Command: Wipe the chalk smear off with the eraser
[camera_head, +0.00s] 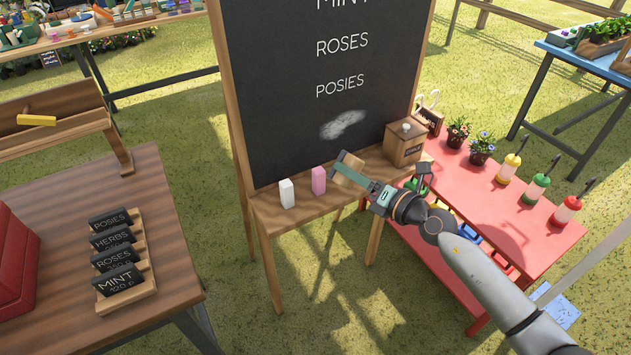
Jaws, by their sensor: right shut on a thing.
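The chalk smear (342,124) is a pale grey-white patch low on the blackboard (275,85), below the word POSIES. My right gripper (350,170) comes in from the lower right and is shut on a light wooden block, seemingly the eraser (345,178). It holds the block in front of the easel's ledge (262,212), below the smear. The block looks apart from the smear, though I cannot tell its exact distance from the ledge. The fingers hide part of the block. My left gripper is not in view.
A white block (287,194) and a pink block (318,181) stand on the ledge. A wooden box (403,145) with a knob stands at its right end. The red table (520,215) holds pots and bottles. A brown table (155,225) with name signs stands left.

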